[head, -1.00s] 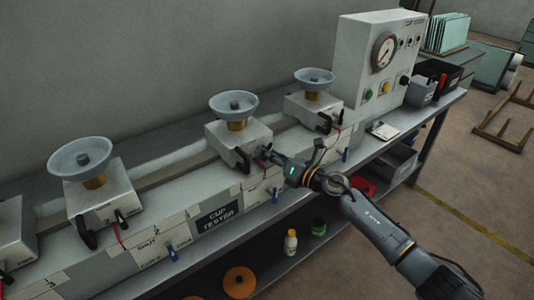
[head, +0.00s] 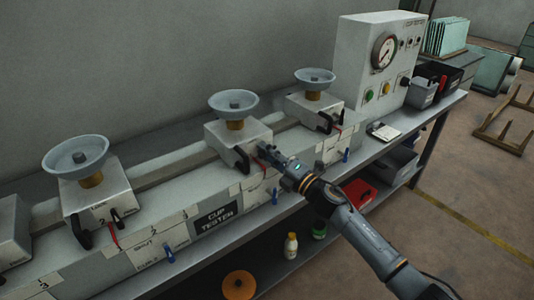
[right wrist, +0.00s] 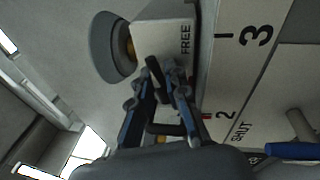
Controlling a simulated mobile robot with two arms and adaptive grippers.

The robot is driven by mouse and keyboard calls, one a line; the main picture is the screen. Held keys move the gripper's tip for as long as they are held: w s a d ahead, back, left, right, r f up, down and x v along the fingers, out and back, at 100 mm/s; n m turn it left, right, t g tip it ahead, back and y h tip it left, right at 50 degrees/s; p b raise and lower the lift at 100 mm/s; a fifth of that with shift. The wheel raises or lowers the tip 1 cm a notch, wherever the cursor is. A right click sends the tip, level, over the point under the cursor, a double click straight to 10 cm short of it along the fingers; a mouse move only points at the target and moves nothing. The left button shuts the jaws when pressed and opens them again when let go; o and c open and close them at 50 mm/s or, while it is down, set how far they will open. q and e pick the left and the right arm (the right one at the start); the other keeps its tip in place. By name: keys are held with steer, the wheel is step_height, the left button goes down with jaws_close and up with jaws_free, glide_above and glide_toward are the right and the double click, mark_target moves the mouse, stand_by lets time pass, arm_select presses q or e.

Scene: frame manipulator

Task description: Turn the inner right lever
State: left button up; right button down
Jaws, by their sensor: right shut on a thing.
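The inner right unit is a pale block (head: 236,133) with a grey cup (head: 233,103) on a brass neck, in the middle of the head view. A black handle (head: 243,160) shows on its front face. My right gripper (head: 264,150) is at the block's front right corner. In the right wrist view my right gripper (right wrist: 163,78) is shut on a black lever (right wrist: 154,68) beside the word FREE on the block (right wrist: 165,42). Another dark bar shows behind the fingers, partly hidden. My left gripper is not in view.
Similar cup units stand left (head: 92,190) and right (head: 312,105) on the same long bench housing. A gauge box (head: 378,65) stands at the right end. Small blue levers (head: 275,196) stick out along the housing's front. A lower shelf holds bottles (head: 290,245) and a red box (head: 357,194).

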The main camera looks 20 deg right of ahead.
steer(key=shift+m+t+h, duration=0.3)
steer(key=shift+m, duration=0.9)
steer(key=shift+f, duration=0.1)
steer(key=c, duration=1.3)
jaws_free()
